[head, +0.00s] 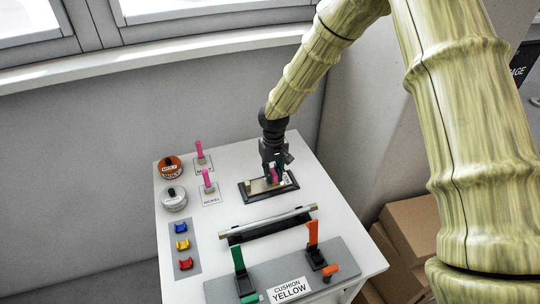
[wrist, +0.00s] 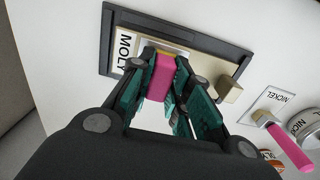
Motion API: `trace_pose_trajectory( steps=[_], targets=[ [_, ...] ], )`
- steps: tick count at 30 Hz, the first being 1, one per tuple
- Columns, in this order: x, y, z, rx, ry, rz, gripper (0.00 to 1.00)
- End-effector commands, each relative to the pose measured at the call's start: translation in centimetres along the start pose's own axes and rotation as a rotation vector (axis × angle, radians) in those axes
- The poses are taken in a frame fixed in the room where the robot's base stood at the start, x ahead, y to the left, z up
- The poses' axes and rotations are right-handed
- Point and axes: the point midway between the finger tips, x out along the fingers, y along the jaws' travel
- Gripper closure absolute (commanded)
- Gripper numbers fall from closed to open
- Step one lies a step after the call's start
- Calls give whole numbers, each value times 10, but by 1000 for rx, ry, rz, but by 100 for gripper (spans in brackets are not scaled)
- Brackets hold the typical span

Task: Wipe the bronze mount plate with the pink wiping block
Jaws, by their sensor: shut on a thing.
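The bronze mount plate (head: 257,186) lies in a dark frame on the white table. In the wrist view the plate (wrist: 208,70) shows a pale bronze surface, with a MOLY label at its left end and a small tan block near its right end. My gripper (head: 273,172) is over the plate and shut on the pink wiping block (head: 275,176). In the wrist view the pink block (wrist: 160,80) stands between the fingers of my gripper (wrist: 163,75), over the left part of the plate. Its contact with the plate is hidden.
Two pink-handled tools (head: 206,182) stand on labelled cards at the left, beside two round tins (head: 173,200). A metal bar (head: 268,220) and a grey panel with green and orange levers (head: 313,235) lie in front. Red, yellow and blue clips (head: 182,245) are at left.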

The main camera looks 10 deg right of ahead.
Motion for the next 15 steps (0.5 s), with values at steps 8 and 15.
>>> trace_pose_trajectory(
  steps=[8, 15],
  targets=[
    [-29, -4, 1, 4, -1, 0, 100],
    [-51, -2, 1, 5, 0, 1, 100]
  ],
)
